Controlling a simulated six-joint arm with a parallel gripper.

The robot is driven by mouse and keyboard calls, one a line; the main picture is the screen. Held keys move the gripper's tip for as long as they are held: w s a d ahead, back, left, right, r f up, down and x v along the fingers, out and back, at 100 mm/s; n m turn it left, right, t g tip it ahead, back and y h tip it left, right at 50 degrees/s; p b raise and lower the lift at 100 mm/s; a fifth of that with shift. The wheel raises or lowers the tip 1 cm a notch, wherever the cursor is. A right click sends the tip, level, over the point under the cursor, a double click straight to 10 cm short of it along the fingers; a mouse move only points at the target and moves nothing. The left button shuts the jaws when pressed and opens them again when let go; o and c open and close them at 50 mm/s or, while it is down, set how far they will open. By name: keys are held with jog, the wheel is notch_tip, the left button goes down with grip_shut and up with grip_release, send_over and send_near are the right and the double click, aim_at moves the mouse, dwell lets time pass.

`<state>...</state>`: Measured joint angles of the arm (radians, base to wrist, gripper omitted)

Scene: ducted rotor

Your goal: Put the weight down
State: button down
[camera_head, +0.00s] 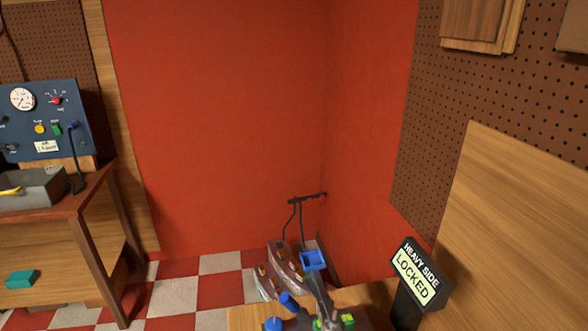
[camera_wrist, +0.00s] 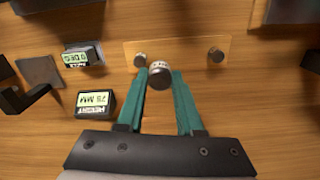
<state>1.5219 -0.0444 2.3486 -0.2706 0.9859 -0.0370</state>
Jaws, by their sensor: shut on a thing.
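A small metal weight (camera_wrist: 158,76), round with a pale marked band, sits between the teal fingertips in the wrist view. My gripper (camera_wrist: 160,88) is shut on it. The weight overlaps the near edge of a pale wooden plate (camera_wrist: 180,46) in the picture. I cannot tell whether it touches the surface below. In the head view my arm shows at the bottom, and the held weight cannot be made out.
Two small displays, reading 0 DEG (camera_wrist: 83,55) and 75 MM (camera_wrist: 95,105), stand left of my fingers. A dark bracket (camera_wrist: 22,97) is farther left. In the head view a sign reads HEAVY SIDE LOCKED (camera_head: 420,272). A workbench with a blue panel (camera_head: 45,120) stands at left.

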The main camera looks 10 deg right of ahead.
jog(key=s+a+f, duration=0.1)
jog(key=s+f, duration=0.2)
jog(key=s, duration=0.4)
jog(key=w+d+f, duration=0.1)
jog(key=w+f, duration=0.1)
jog(key=w, duration=0.1)
jog(key=w+d+f, duration=0.1)
jog(key=w+f, duration=0.2)
jog(key=w, duration=0.1)
jog(key=w+d+f, duration=0.1)
jog(key=w+f, duration=0.1)
jog(key=w, duration=0.1)
jog(key=shift+w+d+f, duration=0.15)
jog(key=shift+w+d, duration=0.15)
jog(key=shift+w, duration=0.1)
jog(key=shift+d+f, duration=0.1)
jog(key=shift+f, duration=1.85)
jog(key=c, duration=0.6)
grip_release()
jog(key=shift+f, duration=0.15)
jog(key=shift+o, duration=0.2)
notch_tip(320, 180, up, 12)
jog(key=shift+r, duration=0.2)
